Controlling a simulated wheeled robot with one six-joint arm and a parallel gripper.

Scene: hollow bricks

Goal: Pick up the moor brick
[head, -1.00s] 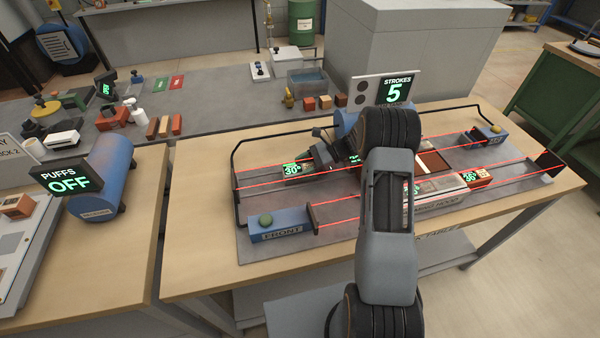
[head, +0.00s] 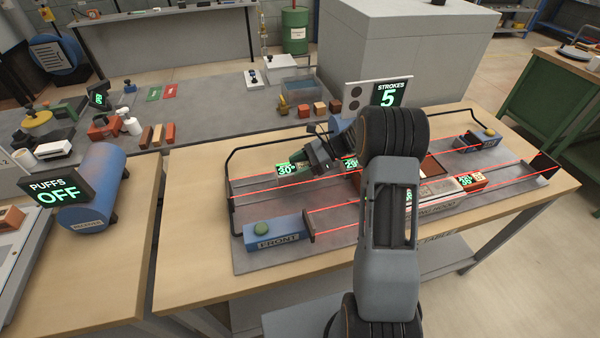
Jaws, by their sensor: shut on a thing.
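My gripper (head: 303,158) reaches in over the left half of the grey rig on the bench, its jaws pointing left and down. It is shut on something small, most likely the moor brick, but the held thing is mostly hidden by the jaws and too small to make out. A green readout of 30° (head: 287,169) glows just below and left of the jaws. I cannot tell whether the held thing touches the rig.
Red beam lines run along the rig, whose blue FRONT box (head: 277,231) is nearest. A STROKES 5 sign (head: 388,94) stands behind my arm. Loose bricks (head: 319,107) lie on the back bench. The bench front is clear.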

